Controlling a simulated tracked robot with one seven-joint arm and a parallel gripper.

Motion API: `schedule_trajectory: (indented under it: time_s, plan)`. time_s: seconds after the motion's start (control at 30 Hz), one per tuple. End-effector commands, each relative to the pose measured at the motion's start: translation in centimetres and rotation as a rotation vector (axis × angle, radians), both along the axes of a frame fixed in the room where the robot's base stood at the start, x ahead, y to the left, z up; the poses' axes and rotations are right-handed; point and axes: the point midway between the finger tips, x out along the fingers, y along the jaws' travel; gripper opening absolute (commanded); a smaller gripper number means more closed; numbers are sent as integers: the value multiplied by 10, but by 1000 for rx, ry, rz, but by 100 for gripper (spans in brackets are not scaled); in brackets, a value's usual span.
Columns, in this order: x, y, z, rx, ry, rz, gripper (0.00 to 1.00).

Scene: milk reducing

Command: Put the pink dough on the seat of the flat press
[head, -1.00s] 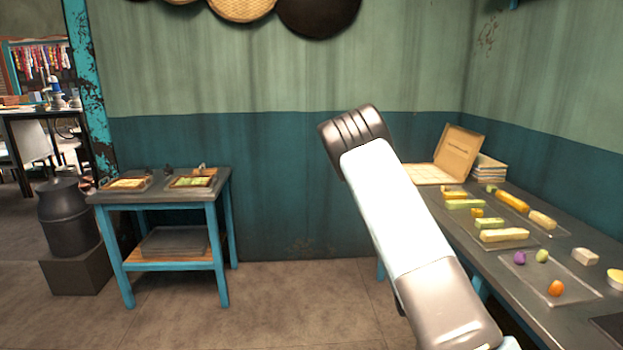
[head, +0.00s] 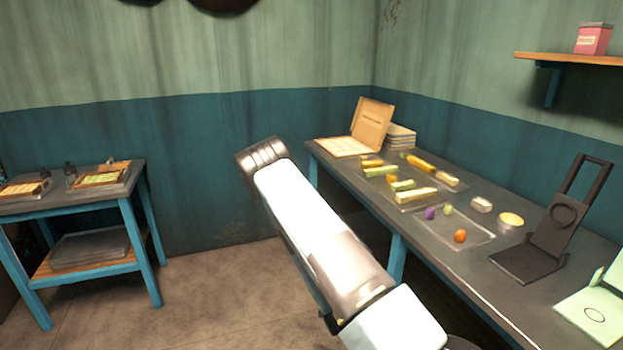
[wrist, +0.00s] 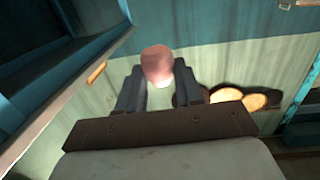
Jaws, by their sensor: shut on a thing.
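In the wrist view, my gripper (wrist: 158,86) is shut on the pink dough (wrist: 157,62), a rounded lump at the fingertips. The head view shows my arm but not the fingers or the dough. A black press (head: 550,232) stands open on the right-hand bench, with a flat base plate, a raised plate with a round mark and a frame handle. A pale green press (head: 590,318) with a ring marked on its base is cut off at the right edge. I cannot tell which is the flat press. The gripper is away from both.
The grey bench (head: 440,258) runs along the right wall. It holds clear trays (head: 480,238) of dough balls and bars, a round yellow-topped tub (head: 510,221) and an open box (head: 370,128). A blue-legged table (head: 128,190) stands left. Open floor lies between.

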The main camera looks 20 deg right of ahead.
Motion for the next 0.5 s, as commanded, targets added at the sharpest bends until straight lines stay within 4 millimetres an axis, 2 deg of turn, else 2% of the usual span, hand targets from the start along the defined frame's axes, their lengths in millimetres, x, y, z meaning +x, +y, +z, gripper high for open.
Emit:
schedule_trajectory:
  time_s: [0.17, 0.27, 0.37, 0.5]
  plan:
    - [0, -2, 1, 0, -1, -6, 7]
    - [3, -10, 8, -1, -1, -37, 7]
    - [8, -28, 23, -1, -4, -104, 7]
    - [14, -65, 53, 1, -5, -247, 7]
